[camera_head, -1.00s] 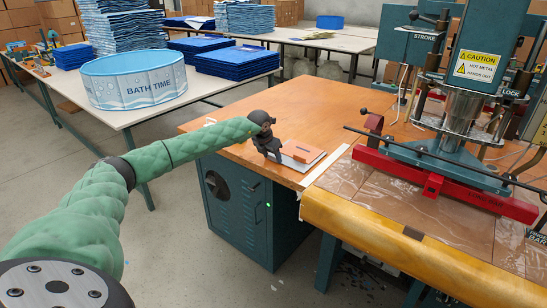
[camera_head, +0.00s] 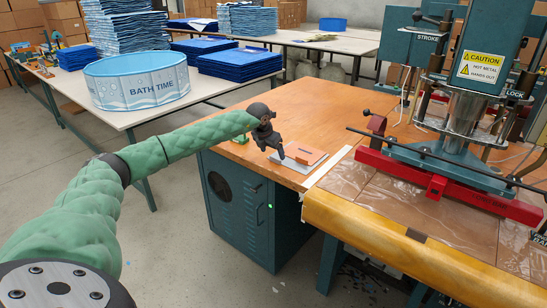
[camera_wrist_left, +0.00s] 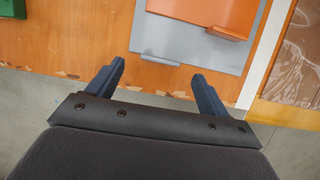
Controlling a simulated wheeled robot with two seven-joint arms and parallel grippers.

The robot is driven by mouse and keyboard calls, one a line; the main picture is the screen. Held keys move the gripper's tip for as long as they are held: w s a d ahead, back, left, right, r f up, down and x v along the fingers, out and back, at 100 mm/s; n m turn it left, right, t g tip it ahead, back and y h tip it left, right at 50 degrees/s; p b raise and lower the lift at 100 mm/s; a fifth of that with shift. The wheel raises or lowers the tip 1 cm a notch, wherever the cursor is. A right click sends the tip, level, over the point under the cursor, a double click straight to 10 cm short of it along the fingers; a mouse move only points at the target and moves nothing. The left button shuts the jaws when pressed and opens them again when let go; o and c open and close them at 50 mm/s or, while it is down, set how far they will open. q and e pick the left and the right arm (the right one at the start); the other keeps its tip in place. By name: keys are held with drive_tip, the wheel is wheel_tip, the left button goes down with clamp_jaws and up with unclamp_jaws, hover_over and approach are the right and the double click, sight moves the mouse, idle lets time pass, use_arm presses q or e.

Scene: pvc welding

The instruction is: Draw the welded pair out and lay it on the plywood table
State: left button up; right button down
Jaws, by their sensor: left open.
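Clear plastic film (camera_head: 395,200) lies on the press bed under the red bar (camera_head: 440,188); it also shows at the right of the left wrist view (camera_wrist_left: 302,55). I cannot tell its separate layers or any weld. The plywood table (camera_head: 325,103) is left of the press. A grey sheet (camera_head: 287,160) with an orange piece (camera_head: 306,153) on it lies near the table's front edge. My left gripper (camera_head: 280,157) is open and empty by the grey sheet. In the left wrist view its fingertips (camera_wrist_left: 158,70) point towards the sheet's near edge. My right gripper is out of view.
The press (camera_head: 470,100) with a hot-metal sign stands at the right. A thin dark rod (camera_head: 425,152) crosses before it. A teal cabinet (camera_head: 240,205) stands beneath. The table's back and middle are clear.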

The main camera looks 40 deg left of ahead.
use_arm(q)
drive_tip(key=v, duration=0.4)
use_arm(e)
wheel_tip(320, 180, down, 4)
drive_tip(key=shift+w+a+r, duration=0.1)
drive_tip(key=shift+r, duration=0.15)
